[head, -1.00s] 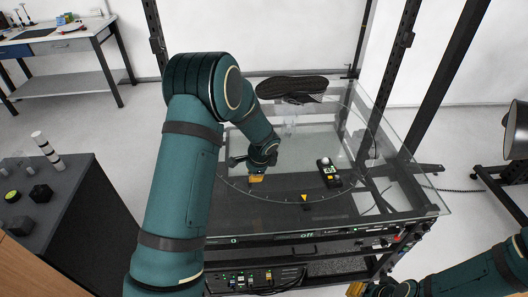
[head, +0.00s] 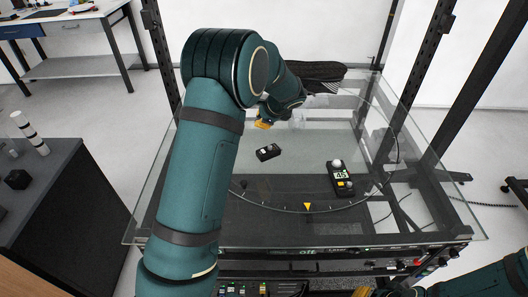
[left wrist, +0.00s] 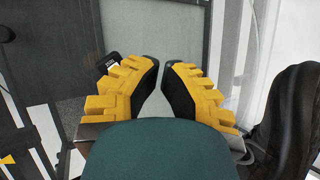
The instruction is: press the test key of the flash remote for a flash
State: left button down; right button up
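The flash remote (head: 268,152), a small black box with a pale patch on top, lies on the glass turntable (head: 300,180). In the left wrist view the remote (left wrist: 108,62) shows partly beside and behind the left-hand finger. My left gripper (head: 265,124) is behind the remote in the head view, apart from it. In the left wrist view its yellow fingers (left wrist: 160,72) have their tips nearly together with nothing visible between them. My right gripper (head: 362,292) shows only as yellow bits at the bottom edge; its fingers are cut off.
A black meter (head: 341,177) with a white dome and lit display lies to the right on the glass. A dark shoe (head: 318,71) is at the back; it shows large in the left wrist view (left wrist: 297,120). A yellow triangle (head: 307,207) marks the front. Dark frame posts flank the glass.

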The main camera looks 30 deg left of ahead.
pick_arm(q)
jog(key=b, duration=0.6)
send_over(262, 149)
jog(key=f, duration=0.7)
jog(key=shift+w+a+f, duration=0.15)
jog(key=shift+w+f, duration=0.05)
jog(key=shift+w, duration=0.05)
jog(key=shift+f+b, duration=0.3)
jog(key=shift+f, duration=0.5)
jog(key=shift+f, duration=0.15)
jog(key=shift+f, duration=0.25)
